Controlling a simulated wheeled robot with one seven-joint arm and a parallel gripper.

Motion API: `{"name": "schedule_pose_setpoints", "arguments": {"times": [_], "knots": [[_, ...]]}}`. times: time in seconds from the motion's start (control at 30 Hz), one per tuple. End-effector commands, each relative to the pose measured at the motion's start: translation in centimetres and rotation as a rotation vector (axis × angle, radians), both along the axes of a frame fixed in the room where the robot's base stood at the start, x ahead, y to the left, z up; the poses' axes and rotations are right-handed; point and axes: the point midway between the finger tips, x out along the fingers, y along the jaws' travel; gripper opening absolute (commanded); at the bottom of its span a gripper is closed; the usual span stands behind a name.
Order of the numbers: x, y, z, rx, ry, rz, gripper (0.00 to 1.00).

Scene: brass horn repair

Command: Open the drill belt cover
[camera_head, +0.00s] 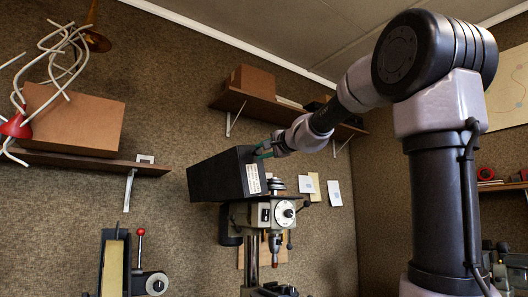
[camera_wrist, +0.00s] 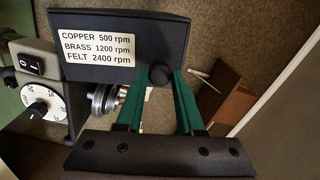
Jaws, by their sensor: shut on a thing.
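The black belt cover (camera_head: 215,178) sits on top of the drill press (camera_head: 262,214) in the head view. It is turned out of line with the drill head, and a silvery stepped pulley (camera_head: 277,186) shows beside it. In the wrist view the cover (camera_wrist: 165,30) carries a white speed label (camera_wrist: 97,46), and the pulley (camera_wrist: 105,98) also shows. My gripper (camera_wrist: 161,78) has its green fingers shut on the cover's round black knob (camera_wrist: 160,73). In the head view my gripper (camera_head: 262,154) is at the cover's upper right edge.
A wall shelf (camera_head: 270,107) with boxes is behind my arm. Another shelf (camera_head: 90,162) at left holds a brown box (camera_head: 75,118). A machine with a red-knobbed lever (camera_head: 140,250) stands at lower left. Papers (camera_head: 333,193) hang on the wall right of the drill.

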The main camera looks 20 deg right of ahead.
Motion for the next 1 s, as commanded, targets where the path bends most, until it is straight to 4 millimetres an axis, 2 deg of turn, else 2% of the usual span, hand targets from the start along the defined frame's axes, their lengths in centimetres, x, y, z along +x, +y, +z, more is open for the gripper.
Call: {"name": "schedule_pose_setpoints", "arguments": {"times": [0.3,0.33,0.37,0.4,0.77,0.87,1.0], "knots": [[0.0,0.0,0.0,0.0,-0.001,-0.001,0.0],[0.0,0.0,0.0,0.0,-0.001,-0.001,0.48],[0.0,0.0,0.0,0.0,-0.001,-0.001,0.6],[0.0,0.0,0.0,0.0,-0.001,-0.001,0.67],[-0.4,-0.2,0.0,0.0,-0.001,-0.001,0.67],[-1.5,-0.6,0.1,0.0,-0.002,-0.002,0.67],[-4.1,-1.5,0.1,0.0,-0.003,-0.003,0.67]]}}
